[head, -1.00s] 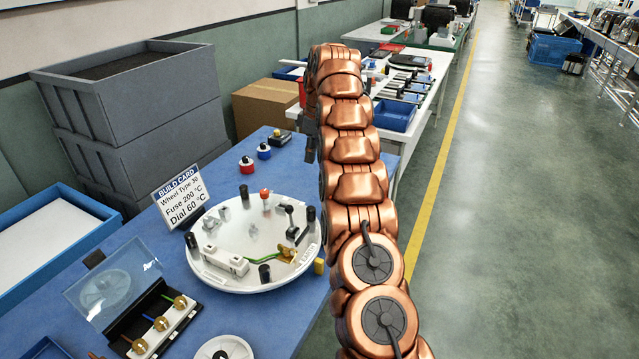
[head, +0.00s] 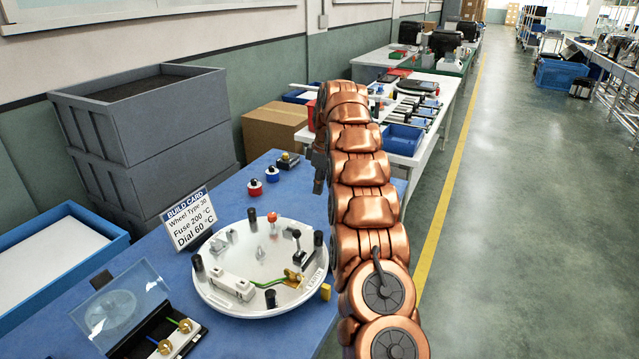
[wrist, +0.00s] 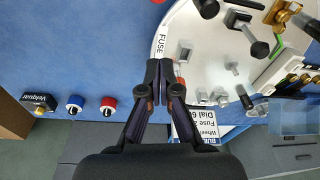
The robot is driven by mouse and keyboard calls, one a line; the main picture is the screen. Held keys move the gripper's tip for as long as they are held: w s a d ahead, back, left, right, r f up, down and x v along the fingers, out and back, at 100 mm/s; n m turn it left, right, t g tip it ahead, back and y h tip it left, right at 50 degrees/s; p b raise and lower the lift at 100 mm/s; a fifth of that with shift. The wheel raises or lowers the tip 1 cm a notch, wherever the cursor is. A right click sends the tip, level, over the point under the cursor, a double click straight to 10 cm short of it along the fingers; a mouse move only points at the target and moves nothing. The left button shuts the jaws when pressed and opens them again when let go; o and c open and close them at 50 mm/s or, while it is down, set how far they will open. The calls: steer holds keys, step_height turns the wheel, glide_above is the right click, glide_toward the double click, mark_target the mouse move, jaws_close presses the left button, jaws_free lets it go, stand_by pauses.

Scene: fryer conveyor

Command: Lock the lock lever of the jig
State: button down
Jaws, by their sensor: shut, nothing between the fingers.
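The jig is a round white plate (head: 225,296) on the blue table. A red-knobbed post (head: 272,217) stands near its far edge, and a black-topped lever (head: 296,235) stands on a metal block at its right. I cannot tell for sure which is the lock lever. My gripper (wrist: 160,66) is shut and empty, its tips over the plate's rim by the FUSE label in the wrist view. The red knob (wrist: 180,83) is just right of the tips there, partly hidden by a finger. In the head view my gripper (head: 319,187) hangs beyond the plate, right of the red-knobbed post.
Several black posts (head: 318,239) stand around the rim. A build card (head: 188,215) stands behind the plate. Red (head: 255,187) and blue (head: 272,174) buttons sit on the table beyond. An open clear-lidded box (head: 118,310) lies at front left. Grey crates (head: 150,140) stand behind.

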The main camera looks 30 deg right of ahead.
step_height(320, 180, down, 7)
steer(key=s+d+p, duration=0.1)
steer(key=s+p, duration=0.1)
steer(key=p, duration=0.2)
steer(key=shift+s+d, duration=0.15)
steer(key=shift+d, duration=0.2)
